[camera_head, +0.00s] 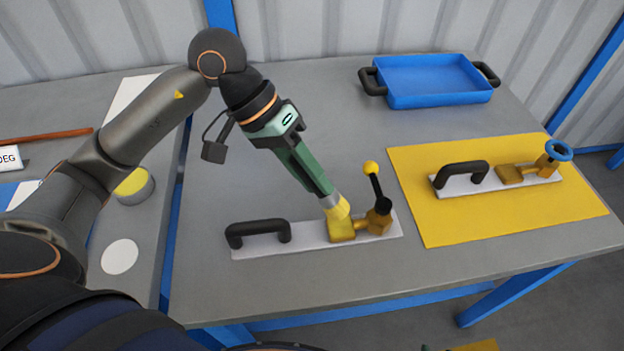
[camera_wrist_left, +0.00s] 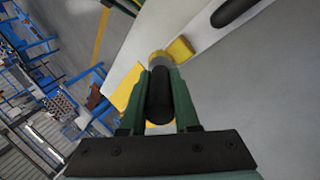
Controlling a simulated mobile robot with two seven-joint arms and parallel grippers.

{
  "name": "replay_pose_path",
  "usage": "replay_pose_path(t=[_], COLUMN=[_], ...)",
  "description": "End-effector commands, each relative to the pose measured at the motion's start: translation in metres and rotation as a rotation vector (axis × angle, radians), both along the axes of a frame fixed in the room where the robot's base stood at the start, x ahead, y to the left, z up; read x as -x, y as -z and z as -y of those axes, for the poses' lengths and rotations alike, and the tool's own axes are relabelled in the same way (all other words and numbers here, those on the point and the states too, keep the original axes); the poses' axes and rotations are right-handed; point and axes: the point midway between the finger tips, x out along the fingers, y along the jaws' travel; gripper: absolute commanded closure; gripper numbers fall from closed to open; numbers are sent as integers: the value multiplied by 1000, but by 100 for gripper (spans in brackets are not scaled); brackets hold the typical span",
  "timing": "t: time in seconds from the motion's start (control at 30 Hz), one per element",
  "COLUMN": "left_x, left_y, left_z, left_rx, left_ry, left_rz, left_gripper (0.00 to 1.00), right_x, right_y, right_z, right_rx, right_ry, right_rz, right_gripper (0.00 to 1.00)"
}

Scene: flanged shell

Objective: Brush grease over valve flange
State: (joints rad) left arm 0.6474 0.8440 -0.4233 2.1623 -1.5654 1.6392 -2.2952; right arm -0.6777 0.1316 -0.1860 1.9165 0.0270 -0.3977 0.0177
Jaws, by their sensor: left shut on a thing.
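My left gripper (camera_head: 322,192) is shut on a brush and points down over the near valve. The brush's yellow end (camera_head: 337,208) meets the brass flange (camera_head: 342,231) or is just above it; contact is hard to tell. The brush's black handle (camera_wrist_left: 160,95) lies between the green fingers in the wrist view. The valve (camera_head: 379,217) has a black lever with a yellow knob and sits on a pale plate (camera_head: 308,236) with a black handle. Only a sliver of green, likely my right gripper (camera_head: 425,348), shows at the bottom edge.
A second valve plate (camera_head: 460,186) with a blue handwheel lies on a yellow mat (camera_head: 520,215). A blue tray (camera_head: 437,92) stands at the back. A yellow-topped tin (camera_head: 134,187) and a white disc (camera_head: 120,257) are on the left table. The grey tabletop in front is clear.

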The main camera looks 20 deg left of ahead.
Motion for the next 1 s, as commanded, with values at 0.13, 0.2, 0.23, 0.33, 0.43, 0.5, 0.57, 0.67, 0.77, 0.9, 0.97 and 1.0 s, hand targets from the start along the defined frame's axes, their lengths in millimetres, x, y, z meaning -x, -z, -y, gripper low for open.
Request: replay_pose_path(t=[0.13, 0.2, 0.23, 0.33, 0.43, 0.5, 0.57, 0.67, 0.77, 0.9, 0.97, 1.0], left_x=[0, 0, 0, 0, 0, 0, 0, 0, 0, 0, 0, 0], left_y=[-3, -2, -2, -3, -6, -12, -17, -27, -33, -33, -32, -32], left_z=[0, 0, 0, 0, 0, 0, 0, 0, 0, 0, 0, 0], left_rx=[0, 0, 0, 0, 0, 0, 0, 0, 0, 1, 1, 1], left_ry=[1, 1, 1, 0, 0, 0, 0, 0, 0, 0, 0, 0], left_rz=[-1, -1, -1, 0, 0, 1, 1, 2, 1, 0, 0, 0], left_gripper=[100, 100, 100, 100, 100, 100, 100, 100, 100, 100, 100, 100], right_x=[0, 0, 0, 0, 0, 0, 0, 0, 0, 0, 0, 0], right_y=[-1, -1, -1, -1, -3, -6, -9, -14, -17, -16, -16, -16], right_z=[0, 0, 0, 0, 0, 0, 0, 0, 0, 0, 0, 0], right_rx=[0, 0, 0, 0, 0, 0, 0, 0, 0, 0, 0, 0], right_ry=[0, 0, 0, 0, 0, 0, 0, 0, 0, 0, 0, 0], right_rz=[0, 0, 0, 0, 0, 0, 0, 0, 0, 1, 0, 0], right_gripper=[50, 50, 50, 50, 50, 50, 50, 50, 50, 50, 50, 50])
